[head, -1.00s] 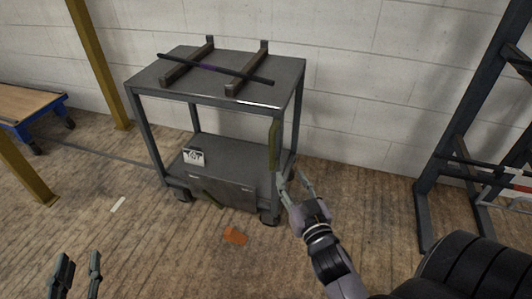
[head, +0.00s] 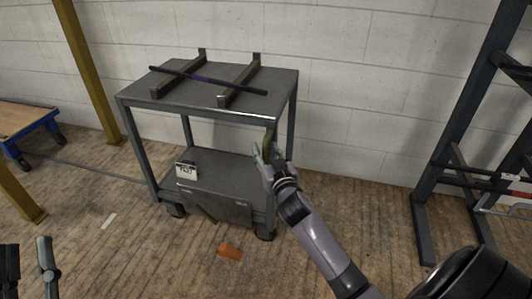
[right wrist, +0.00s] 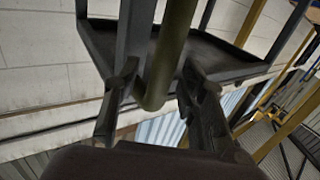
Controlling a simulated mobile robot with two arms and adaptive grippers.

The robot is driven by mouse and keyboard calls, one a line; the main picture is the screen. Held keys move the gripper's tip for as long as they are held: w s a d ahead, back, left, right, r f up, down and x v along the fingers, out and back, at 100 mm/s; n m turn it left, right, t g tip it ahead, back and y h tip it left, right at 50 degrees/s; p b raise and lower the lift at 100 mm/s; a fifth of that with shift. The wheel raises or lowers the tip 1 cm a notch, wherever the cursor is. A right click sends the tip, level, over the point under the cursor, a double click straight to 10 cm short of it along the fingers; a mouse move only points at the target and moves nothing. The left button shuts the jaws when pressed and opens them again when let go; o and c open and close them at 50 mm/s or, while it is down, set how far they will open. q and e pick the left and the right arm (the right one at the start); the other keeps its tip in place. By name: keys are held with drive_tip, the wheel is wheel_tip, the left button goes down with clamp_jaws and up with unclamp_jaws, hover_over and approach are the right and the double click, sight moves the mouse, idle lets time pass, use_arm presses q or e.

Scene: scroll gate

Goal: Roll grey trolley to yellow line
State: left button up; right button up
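The grey trolley (head: 228,170) stands on the wooden floor by the white block wall. It has two shelves, casters and an olive-green upright handle at its right front post. My right gripper (head: 268,160) is at this handle, partly covering it. In the right wrist view the handle (right wrist: 168,60) passes between the two fingers (right wrist: 160,100), with gaps on both sides. My left gripper (head: 28,268) is at the lower left, fingers apart and empty, away from the trolley. I see no yellow line on the floor.
A dark bar (head: 207,80) lies across two supports on the trolley's top. An orange piece (head: 229,251) lies on the floor before it. Yellow posts (head: 88,70) and a blue-framed cart (head: 25,125) stand left. A dark rack (head: 470,110) stands right.

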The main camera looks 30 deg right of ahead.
drive_tip(key=shift+w, duration=0.15)
drive_tip(key=shift+c, duration=0.2)
clamp_jaws()
idle(0.7)
